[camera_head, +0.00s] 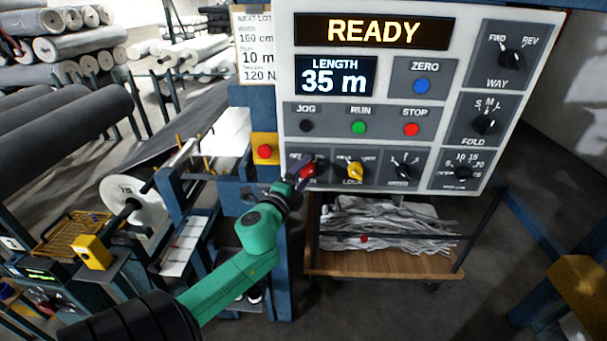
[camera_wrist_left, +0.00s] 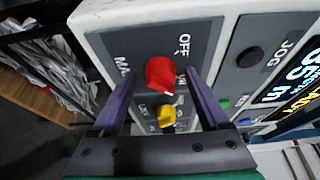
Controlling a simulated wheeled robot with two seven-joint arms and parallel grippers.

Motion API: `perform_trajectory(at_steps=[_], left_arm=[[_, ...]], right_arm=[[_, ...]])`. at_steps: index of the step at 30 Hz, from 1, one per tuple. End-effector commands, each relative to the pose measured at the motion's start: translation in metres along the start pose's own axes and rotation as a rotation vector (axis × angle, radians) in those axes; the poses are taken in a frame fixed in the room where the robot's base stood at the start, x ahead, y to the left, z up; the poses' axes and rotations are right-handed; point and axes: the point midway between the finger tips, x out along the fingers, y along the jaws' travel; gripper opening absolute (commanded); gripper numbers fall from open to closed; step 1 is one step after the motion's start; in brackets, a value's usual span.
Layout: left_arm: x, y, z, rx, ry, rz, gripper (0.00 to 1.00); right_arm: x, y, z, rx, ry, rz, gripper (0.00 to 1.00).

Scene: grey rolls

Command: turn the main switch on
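The main switch is a red knob (camera_head: 308,170) at the lower left of the control panel (camera_head: 281,100). In the left wrist view the red knob (camera_wrist_left: 160,74) stands out from its dark plate, with "OFF" above it and part of "MAIN" at its left. My left gripper (camera_head: 298,181) is at the knob, its arm coming from below left. In the left wrist view its two purple fingers (camera_wrist_left: 157,92) are apart, one on each side of the knob, with visible gaps. Which label the knob points to is unclear. My right gripper is not in view.
A yellow selector (camera_head: 355,171) sits close beside the red knob, with more black knobs to its right. Above are JOG, green RUN (camera_head: 359,127) and red STOP (camera_head: 411,129) buttons. The display (camera_head: 374,32) reads READY. A red button on a yellow box (camera_head: 265,151) is just left.

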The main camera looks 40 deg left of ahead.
Motion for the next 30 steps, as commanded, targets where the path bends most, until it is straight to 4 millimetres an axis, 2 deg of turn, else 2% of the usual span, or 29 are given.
perform_trajectory(at_steps=[8,13,17,25,26,27,30], left_arm=[[-0.001,0.0,0.0,-0.002,0.001,0.0,0.78],[-0.013,0.003,0.0,-0.003,0.001,0.002,0.78],[-0.04,0.006,0.0,-0.003,0.0,0.003,0.78],[-0.116,0.008,0.001,-0.003,-0.003,0.005,0.78],[-0.122,0.004,0.002,-0.002,-0.006,0.004,0.78],[-0.127,-0.002,0.003,-0.005,-0.008,0.001,0.78],[-0.138,-0.003,0.002,-0.005,-0.006,-0.002,0.78]], right_arm=[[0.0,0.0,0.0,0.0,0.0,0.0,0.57],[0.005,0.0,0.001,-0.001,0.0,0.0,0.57],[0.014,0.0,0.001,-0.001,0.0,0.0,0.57],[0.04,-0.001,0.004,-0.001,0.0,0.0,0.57],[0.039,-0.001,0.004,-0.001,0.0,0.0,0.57],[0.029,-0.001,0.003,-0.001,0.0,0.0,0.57],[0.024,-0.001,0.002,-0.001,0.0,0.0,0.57]])
